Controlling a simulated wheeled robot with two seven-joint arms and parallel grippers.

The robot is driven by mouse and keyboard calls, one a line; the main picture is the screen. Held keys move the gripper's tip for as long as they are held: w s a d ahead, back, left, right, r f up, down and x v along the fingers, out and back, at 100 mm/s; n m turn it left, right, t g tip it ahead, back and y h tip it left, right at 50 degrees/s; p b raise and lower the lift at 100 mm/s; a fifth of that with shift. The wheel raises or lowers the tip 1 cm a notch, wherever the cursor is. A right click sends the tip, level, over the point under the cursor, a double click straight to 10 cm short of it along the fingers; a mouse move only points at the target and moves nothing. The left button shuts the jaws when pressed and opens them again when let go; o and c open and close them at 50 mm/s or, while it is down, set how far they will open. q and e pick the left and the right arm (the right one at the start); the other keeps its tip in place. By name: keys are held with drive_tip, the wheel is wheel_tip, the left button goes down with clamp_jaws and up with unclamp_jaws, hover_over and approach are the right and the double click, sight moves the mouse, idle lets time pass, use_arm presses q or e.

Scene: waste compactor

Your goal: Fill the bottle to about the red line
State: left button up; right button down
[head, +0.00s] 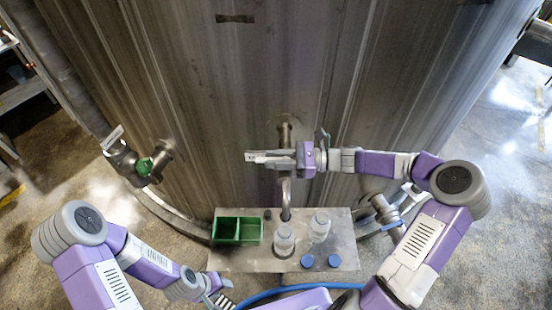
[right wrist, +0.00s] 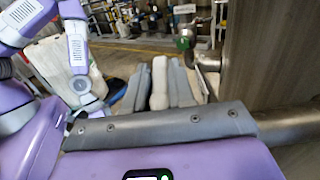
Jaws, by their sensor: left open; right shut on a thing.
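A clear bottle (head: 284,241) stands upright on the metal shelf (head: 290,262), under the spout (head: 286,200) of the tank's tap (head: 285,130). A second clear bottle (head: 319,227) stands to its right. The red line and the liquid level are too small to make out. My right gripper (head: 262,157) reaches across the front of the tap and is shut on what looks like the tap's handle, mostly hidden by the fingers. Its grey fingers (right wrist: 165,85) fill the middle of the right wrist view. My left gripper (head: 222,298) is open and empty, low at the picture's bottom edge, short of the shelf.
The large metal tank (head: 270,70) walls off the back. A green-marked valve (head: 145,166) sticks out at the left. A blue hose (head: 290,288) runs in front.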

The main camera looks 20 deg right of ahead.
drive_tip(key=shift+a+r+n+g+p, duration=0.1)
drive_tip(key=shift+r+n+g+p, duration=0.15)
drive_tip(key=shift+n+g+p, duration=0.45)
drive_tip(key=shift+s+g+y+p, duration=0.15)
drive_tip(key=shift+g+y+p, duration=0.2)
drive_tip(key=shift+g, duration=0.25)
drive_tip(key=shift+s+f+n+g+p, duration=0.2)
drive_tip(key=shift+n+g+p, duration=0.1)
drive_tip(key=shift+n+g, duration=0.7)
drive_tip(key=c, duration=1)
unclamp_jaws()
drive_tip(key=shift+c, duration=0.2)
drive_tip(key=d, duration=0.7)
drive_tip(key=shift+d, duration=0.35)
